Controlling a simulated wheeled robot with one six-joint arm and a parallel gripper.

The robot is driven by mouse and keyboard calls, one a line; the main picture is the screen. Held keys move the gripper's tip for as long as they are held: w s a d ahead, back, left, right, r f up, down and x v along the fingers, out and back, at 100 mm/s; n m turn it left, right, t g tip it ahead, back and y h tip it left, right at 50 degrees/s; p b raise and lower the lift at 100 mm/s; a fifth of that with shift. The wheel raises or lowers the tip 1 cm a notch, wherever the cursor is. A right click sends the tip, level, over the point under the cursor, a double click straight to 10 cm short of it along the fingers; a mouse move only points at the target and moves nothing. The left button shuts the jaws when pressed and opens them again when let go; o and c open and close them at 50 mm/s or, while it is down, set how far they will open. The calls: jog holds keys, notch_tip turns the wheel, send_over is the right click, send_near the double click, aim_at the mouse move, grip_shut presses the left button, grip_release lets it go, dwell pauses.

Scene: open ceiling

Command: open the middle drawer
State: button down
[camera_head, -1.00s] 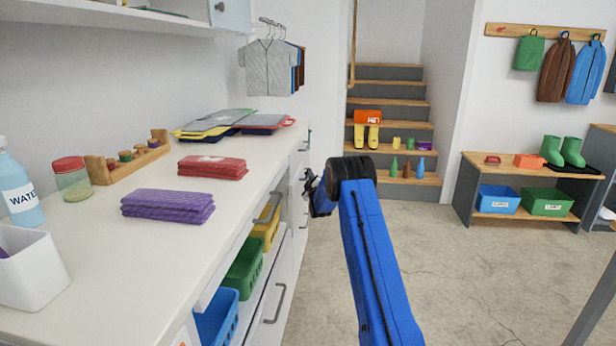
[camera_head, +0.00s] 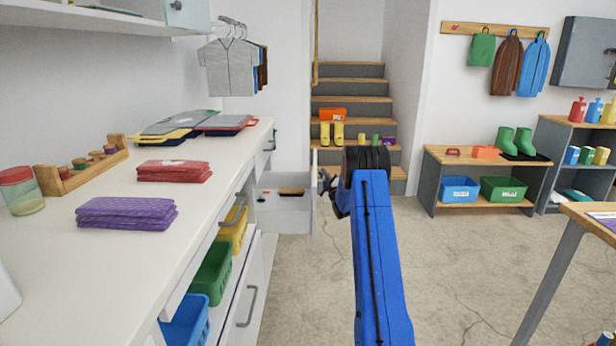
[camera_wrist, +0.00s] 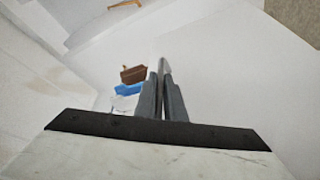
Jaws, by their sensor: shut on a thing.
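The open drawer (camera_head: 283,219) is white and sticks out from the far end of the counter unit, below a drawer whose grey handle (camera_head: 271,140) shows. A brown item (camera_head: 291,191) and a small red item lie in it. My gripper (camera_head: 327,186) is at the outer side of its front panel (camera_head: 314,190), at handle height. In the wrist view my gripper's fingers (camera_wrist: 161,88) are close together on a thin grey handle (camera_wrist: 165,66); most of the handle is hidden. Past them the drawer inside shows a brown item (camera_wrist: 133,74) and a blue item (camera_wrist: 130,89).
The long white counter (camera_head: 110,255) runs along the left, with folded purple cloths (camera_head: 126,213) on it. Yellow, green (camera_head: 211,272) and blue bins sit below. A wooden-topped table (camera_head: 590,214) stands at the right. The floor (camera_head: 450,270) between is clear.

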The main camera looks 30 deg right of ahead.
jog(key=s+d, duration=0.4)
jog(key=d, duration=0.2)
jog(key=shift+s, duration=0.15)
jog(key=shift+d, duration=0.15)
jog(key=c, duration=2.1)
grip_release()
jog(key=v, duration=1.7)
jog(key=shift+s, duration=0.2)
jog(key=shift+f, duration=0.1)
